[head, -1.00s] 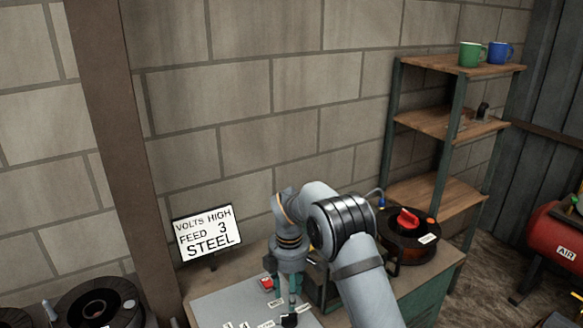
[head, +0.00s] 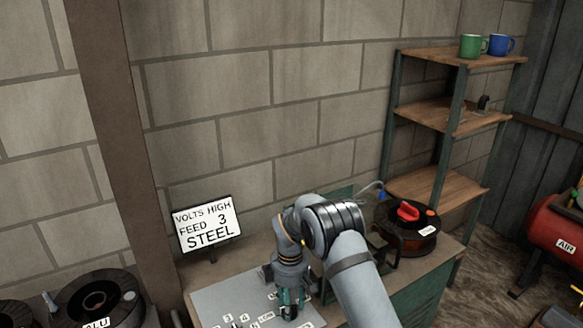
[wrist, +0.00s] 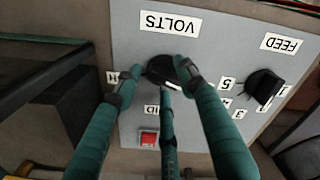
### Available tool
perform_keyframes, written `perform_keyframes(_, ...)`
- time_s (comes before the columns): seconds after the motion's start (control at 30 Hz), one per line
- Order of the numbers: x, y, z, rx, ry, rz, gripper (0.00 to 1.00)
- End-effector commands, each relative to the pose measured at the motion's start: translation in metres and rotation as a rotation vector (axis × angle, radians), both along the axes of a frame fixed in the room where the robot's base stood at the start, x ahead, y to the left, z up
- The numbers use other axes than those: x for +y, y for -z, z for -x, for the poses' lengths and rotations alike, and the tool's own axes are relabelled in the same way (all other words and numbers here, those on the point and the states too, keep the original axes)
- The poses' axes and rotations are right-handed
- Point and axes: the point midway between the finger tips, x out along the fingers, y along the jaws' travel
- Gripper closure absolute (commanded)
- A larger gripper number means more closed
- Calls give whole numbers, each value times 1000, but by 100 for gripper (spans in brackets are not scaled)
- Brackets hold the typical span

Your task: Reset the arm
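My gripper (head: 290,308) is low over the grey control panel (head: 225,297). In the wrist view, the green fingers of my gripper (wrist: 158,74) are spread around the black VOLTS knob (wrist: 161,70). The right fingertip overlaps the knob's edge; a narrow gap shows at the left fingertip. Contact cannot be told. The VOLTS label (wrist: 167,23) appears upside down. A black FEED knob (wrist: 264,86) with a number scale is at the right. A red button (wrist: 148,138) is below the VOLTS knob in this view.
A sign (head: 207,223) behind the panel reads VOLTS HIGH, FEED 3, STEEL. A spool (head: 408,228) with a red hub stands right of my arm. A shelf (head: 440,117) holds green and blue mugs. A spool labelled ALU (head: 97,300) is at lower left.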

Motion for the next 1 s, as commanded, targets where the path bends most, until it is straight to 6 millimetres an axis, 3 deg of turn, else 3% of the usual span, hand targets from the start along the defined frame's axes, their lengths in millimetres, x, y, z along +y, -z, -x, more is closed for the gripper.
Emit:
perform_keyframes(0.5, -2, 0, 3, 2, 644, 0, 60)
perform_keyframes(0.7, -3, 0, 4, 2, 769, -1, 60)
perform_keyframes(1.0, -3, -1, 3, 0, 802, -1, 60)
